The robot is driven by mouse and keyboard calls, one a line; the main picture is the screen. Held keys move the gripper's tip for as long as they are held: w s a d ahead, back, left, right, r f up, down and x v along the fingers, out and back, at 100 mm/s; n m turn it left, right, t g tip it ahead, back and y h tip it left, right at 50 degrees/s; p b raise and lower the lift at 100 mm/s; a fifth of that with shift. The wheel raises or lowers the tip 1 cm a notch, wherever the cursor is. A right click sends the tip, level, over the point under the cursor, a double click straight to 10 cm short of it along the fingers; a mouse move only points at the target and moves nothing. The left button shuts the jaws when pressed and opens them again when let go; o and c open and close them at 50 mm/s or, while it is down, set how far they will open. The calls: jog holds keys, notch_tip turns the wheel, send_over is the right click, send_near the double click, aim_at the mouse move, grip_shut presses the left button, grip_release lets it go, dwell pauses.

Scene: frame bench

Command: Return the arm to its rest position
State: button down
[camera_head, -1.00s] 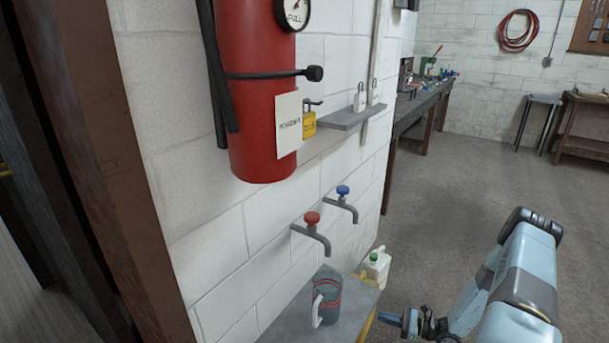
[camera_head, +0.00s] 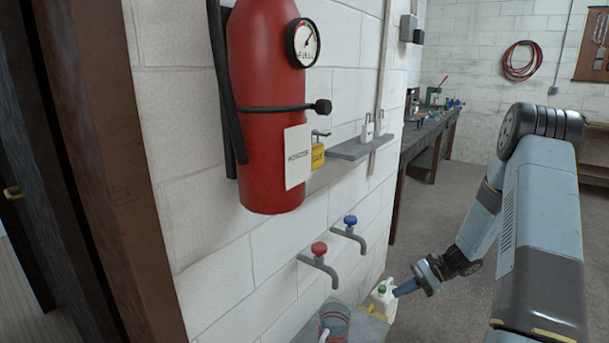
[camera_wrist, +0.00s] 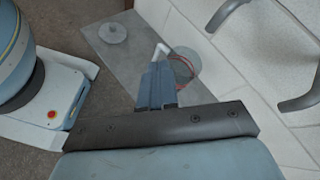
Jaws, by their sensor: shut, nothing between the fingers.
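My gripper (camera_head: 404,287) is at the lower right of the head view, at the end of my bent blue-grey arm. Its fingers are shut and hold nothing.
A red-knobbed tap (camera_head: 319,250) and a blue-knobbed tap (camera_head: 350,222) stick out from the white wall above the grey shelf (camera_wrist: 97,38). A red extinguisher (camera_head: 268,110) hangs on the wall at left. Open floor (camera_head: 455,205) lies right of the wall.

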jog(key=s+a+r+n+h, duration=0.3)
jog(key=s+r+h, duration=0.15)
jog(key=r, duration=0.75)
jog(key=s+a+r+n+h, duration=0.25)
jog(key=s+r+n, duration=0.2)
jog(key=r, duration=0.75)
jog(key=s+r+n+t+h, duration=0.2)
jog(key=s+r, duration=0.4)
jog(key=s, duration=0.3)
jog(key=s+r+n+t+h, duration=0.2)
jog(key=s+r+t+h, duration=0.1)
jog(key=s+r, duration=0.4)
jog(key=shift+s+r+t, duration=0.15)
jog(key=shift+s+t, duration=0.65)
jog(key=shift+s, duration=0.45)
